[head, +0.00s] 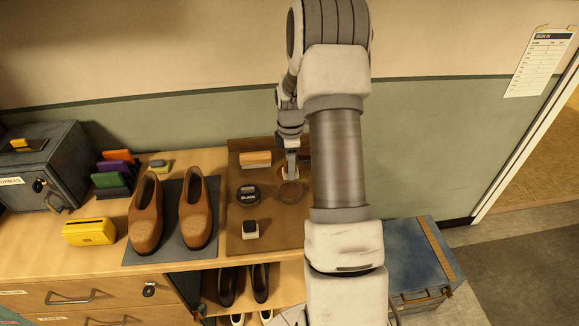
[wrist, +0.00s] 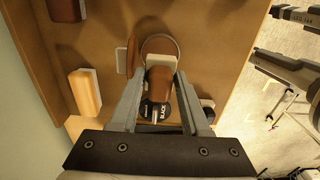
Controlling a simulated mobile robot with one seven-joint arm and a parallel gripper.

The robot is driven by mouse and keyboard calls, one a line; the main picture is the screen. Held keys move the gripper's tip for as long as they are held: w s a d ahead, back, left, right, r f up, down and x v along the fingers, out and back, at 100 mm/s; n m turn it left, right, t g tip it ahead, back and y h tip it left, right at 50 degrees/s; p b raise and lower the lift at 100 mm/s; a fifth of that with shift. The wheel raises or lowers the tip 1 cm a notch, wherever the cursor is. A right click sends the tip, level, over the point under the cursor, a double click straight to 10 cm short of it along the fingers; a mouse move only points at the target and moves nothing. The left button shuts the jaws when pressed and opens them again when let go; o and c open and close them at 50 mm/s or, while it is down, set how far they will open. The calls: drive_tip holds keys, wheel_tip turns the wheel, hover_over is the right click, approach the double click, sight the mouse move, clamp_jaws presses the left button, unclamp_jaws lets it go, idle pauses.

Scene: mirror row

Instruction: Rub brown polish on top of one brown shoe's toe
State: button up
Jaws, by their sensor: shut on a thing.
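My gripper (head: 291,172) is shut on a small dauber (wrist: 159,80) with a brown body and a pale pad. In the head view the gripper is at the open brown polish tin (head: 290,193) on the tray. In the wrist view the tin's round rim (wrist: 158,37) shows just beyond the dauber; I cannot tell whether the pad touches the polish. Two brown shoes, the left one (head: 146,215) and the right one (head: 195,212), stand side by side on a grey mat (head: 172,248), toes toward me, left of the tray.
The brown tray (head: 281,237) also holds a closed black polish tin (head: 249,195), a black dauber (head: 250,229) and a wooden brush (head: 255,158). A yellow box (head: 89,232) and coloured cards (head: 112,182) are left of the shoes. A blue chest (head: 415,258) stands at right.

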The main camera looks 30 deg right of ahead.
sight(290, 191)
drive_tip(key=shift+f+b, duration=1.7)
drive_tip(key=shift+f, duration=1.25)
drive_tip(key=shift+f+b, duration=0.5)
drive_tip(key=shift+f, duration=0.05)
drive_tip(key=shift+r, duration=0.1)
drive_tip(key=shift+r+p, duration=2.2)
drive_tip(key=shift+r, duration=1.25)
